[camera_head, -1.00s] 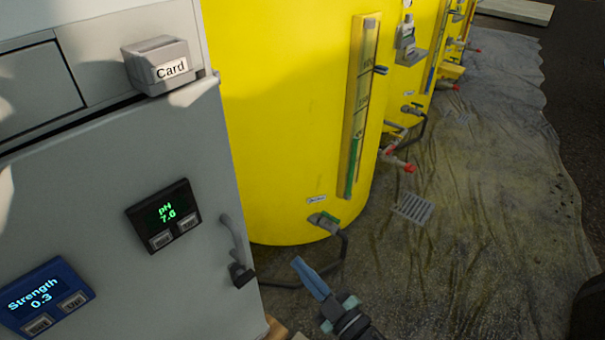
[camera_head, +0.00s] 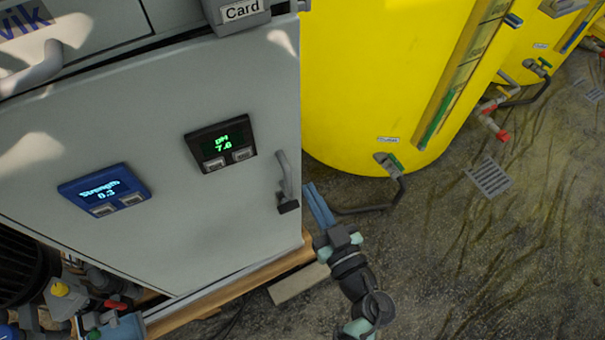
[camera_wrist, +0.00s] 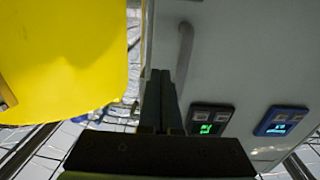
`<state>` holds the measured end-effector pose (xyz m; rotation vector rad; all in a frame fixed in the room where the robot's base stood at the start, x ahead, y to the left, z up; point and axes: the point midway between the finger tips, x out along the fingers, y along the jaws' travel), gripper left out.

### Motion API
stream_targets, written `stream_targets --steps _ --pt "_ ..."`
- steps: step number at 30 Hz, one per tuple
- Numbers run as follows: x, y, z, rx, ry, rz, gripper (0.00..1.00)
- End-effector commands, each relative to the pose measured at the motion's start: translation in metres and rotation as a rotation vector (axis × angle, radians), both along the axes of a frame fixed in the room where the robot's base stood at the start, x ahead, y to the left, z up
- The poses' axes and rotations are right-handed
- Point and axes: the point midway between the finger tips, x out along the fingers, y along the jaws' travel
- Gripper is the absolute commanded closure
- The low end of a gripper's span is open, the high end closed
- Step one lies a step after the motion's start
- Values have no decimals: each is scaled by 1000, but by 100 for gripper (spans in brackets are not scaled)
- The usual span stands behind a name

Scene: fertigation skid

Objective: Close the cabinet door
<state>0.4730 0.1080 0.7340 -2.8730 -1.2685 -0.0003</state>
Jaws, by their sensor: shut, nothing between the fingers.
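The grey cabinet door (camera_head: 225,210) fills the left of the head view, with a pH display (camera_head: 220,143) and a blue Strength display (camera_head: 104,190) on its face. Its handle (camera_head: 287,182) is near the door's right edge. My gripper (camera_head: 318,204) is just right of that edge and close to the handle, with blue fingers together and nothing held. In the wrist view my gripper (camera_wrist: 160,100) points along the door face, with the handle (camera_wrist: 184,55) beyond its fingertips. I cannot tell whether the fingers touch the door, or how far it stands from its frame.
A yellow tank (camera_head: 390,80) stands right of the cabinet, with a valve and black hose (camera_head: 390,190) low on its front. A card holder (camera_head: 240,12) sits above the door. Pipes and valves (camera_head: 85,300) are at the lower left. Wet floor (camera_head: 480,270) lies open at the right.

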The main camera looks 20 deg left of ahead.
Motion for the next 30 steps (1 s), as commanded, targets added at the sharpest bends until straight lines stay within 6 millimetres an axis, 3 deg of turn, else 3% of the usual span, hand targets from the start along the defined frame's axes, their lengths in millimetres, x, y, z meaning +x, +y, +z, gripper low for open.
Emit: stream_targets --steps 9,24,30 --pt "31 34 -1 -1 -1 1 100" --pt "37 40 0 -1 -1 3 100" --pt "53 57 -1 -1 -2 55 100"
